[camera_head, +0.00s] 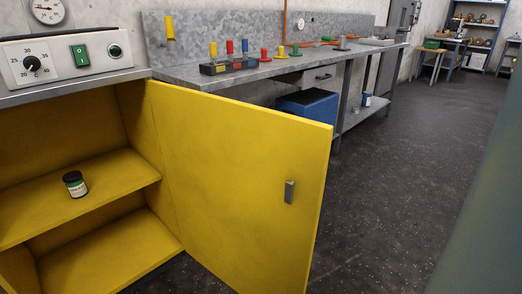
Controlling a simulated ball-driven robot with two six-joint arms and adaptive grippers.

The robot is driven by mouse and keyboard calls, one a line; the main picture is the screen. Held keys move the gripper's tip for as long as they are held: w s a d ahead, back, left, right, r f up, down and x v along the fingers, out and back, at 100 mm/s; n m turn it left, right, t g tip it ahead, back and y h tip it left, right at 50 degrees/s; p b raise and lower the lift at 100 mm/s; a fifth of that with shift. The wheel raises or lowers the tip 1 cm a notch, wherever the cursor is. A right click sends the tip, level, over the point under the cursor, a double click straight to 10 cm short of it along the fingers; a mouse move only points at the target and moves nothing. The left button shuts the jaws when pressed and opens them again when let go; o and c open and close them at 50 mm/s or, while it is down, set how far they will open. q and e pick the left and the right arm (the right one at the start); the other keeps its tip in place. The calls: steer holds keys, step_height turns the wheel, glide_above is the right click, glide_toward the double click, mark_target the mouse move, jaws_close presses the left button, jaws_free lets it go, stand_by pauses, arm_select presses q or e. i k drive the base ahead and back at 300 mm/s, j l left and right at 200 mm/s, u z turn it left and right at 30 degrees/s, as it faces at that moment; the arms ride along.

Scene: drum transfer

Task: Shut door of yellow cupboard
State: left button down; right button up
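The yellow cupboard (112,183) stands at the left, open at the front, with a shelf and a lower compartment visible inside. Its yellow door (225,170) stands wide open, swung out to the right from a hinge at the cupboard's right side. A small grey handle (289,192) sits near the door's free edge. A small dark jar (75,184) with a pale label stands upright on the cupboard's shelf. Neither of my grippers is in view.
A control panel (65,58) with a dial and green switch sits atop the cupboard. A grey workbench (200,73) with coloured-handled tools runs behind the door, with a blue box (308,108) beneath. A dark greenish surface fills the right edge. Dark floor (400,170) right of the door is clear.

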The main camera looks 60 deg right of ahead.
mark_target(228, 163)
steer(key=k+l, duration=0.2)
steer(key=l, duration=0.2)
steer(key=k+l, duration=0.2)
steer(key=l, duration=0.2)
steer(key=k+l+u, duration=0.1)
steer(key=k+l, duration=0.15)
steer(key=l, duration=0.15)
